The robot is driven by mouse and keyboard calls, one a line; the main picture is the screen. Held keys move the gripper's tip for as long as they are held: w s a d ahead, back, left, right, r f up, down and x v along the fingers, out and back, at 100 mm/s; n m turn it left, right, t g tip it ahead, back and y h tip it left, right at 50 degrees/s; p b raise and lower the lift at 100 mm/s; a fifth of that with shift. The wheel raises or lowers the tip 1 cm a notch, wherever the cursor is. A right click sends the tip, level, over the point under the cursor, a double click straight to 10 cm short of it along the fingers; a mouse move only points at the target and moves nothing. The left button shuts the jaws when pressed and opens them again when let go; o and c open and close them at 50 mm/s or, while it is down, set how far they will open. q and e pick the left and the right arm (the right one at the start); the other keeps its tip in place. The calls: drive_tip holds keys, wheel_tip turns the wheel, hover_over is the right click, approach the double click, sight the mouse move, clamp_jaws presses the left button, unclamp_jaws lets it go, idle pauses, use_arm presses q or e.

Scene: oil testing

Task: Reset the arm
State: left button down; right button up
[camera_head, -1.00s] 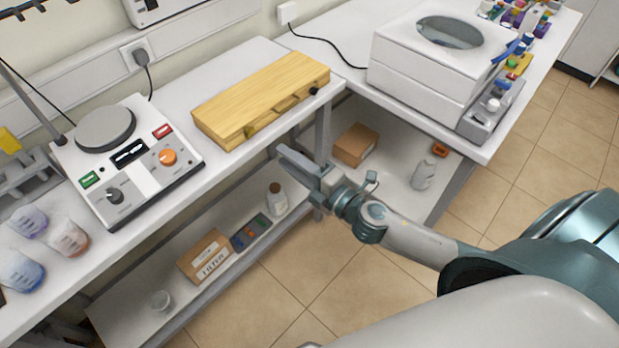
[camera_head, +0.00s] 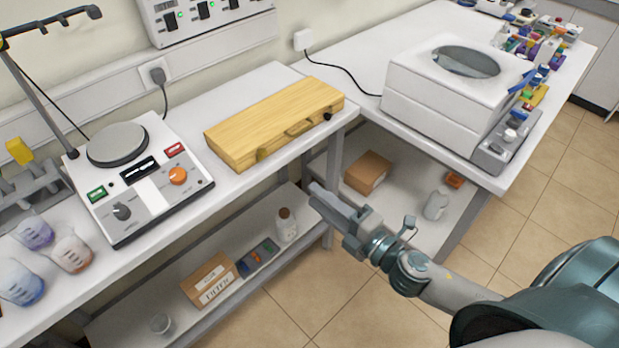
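My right arm (camera_head: 470,298) comes in from the lower right and reaches toward the bench. My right gripper (camera_head: 322,203) points up and to the left, in the air in front of the bench edge, below and to the right of the yellow wooden case. It touches nothing that I can see. Its fingers appear close together, but from this angle I cannot tell whether a gap lies between them. My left gripper and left arm are not in view.
A yellow wooden case (camera_head: 272,118) and a hotplate stirrer (camera_head: 140,180) stand on the left bench, with small beakers (camera_head: 72,252) nearby. A white centrifuge (camera_head: 450,95) stands on the right bench. Lower shelves hold boxes (camera_head: 208,280) and bottles (camera_head: 286,225). The tiled floor (camera_head: 365,312) is clear.

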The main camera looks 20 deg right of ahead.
drive_tip(key=w+d+f+m+g+h, duration=0.1)
drive_tip(key=d+f+m+h, duration=0.1)
drive_tip(key=f, duration=0.5)
drive_tip(key=w+d+f+m+g+h, duration=0.1)
drive_tip(key=d+f+m, duration=0.15)
drive_tip(key=f, duration=0.45)
drive_tip(key=s+d+f+m+g+h, duration=0.15)
drive_tip(key=s+f, duration=0.25)
drive_tip(key=f, duration=0.6)
drive_tip(key=s+d+f+m+g+h, duration=0.1)
drive_tip(key=s+d+f+m+g, duration=0.15)
drive_tip(key=f, duration=0.65)
drive_tip(key=s+d+f+m+g+h, duration=0.1)
drive_tip(key=s+d+f+m+g, duration=0.2)
drive_tip(key=f, duration=0.7)
drive_tip(key=s+a+f+m+g, duration=0.3)
drive_tip(key=s+f+m, duration=0.2)
drive_tip(key=s+f, duration=1.05)
drive_tip(key=s+a+f+m+g, duration=0.1)
drive_tip(key=s+a+f+g, duration=0.1)
drive_tip(key=s, duration=0.7)
drive_tip(key=s+a+f+m+g, duration=0.2)
drive_tip(key=s+a+f, duration=0.1)
drive_tip(key=s, duration=0.7)
drive_tip(key=shift+s+a+f, duration=0.15)
drive_tip(key=shift+a, duration=0.05)
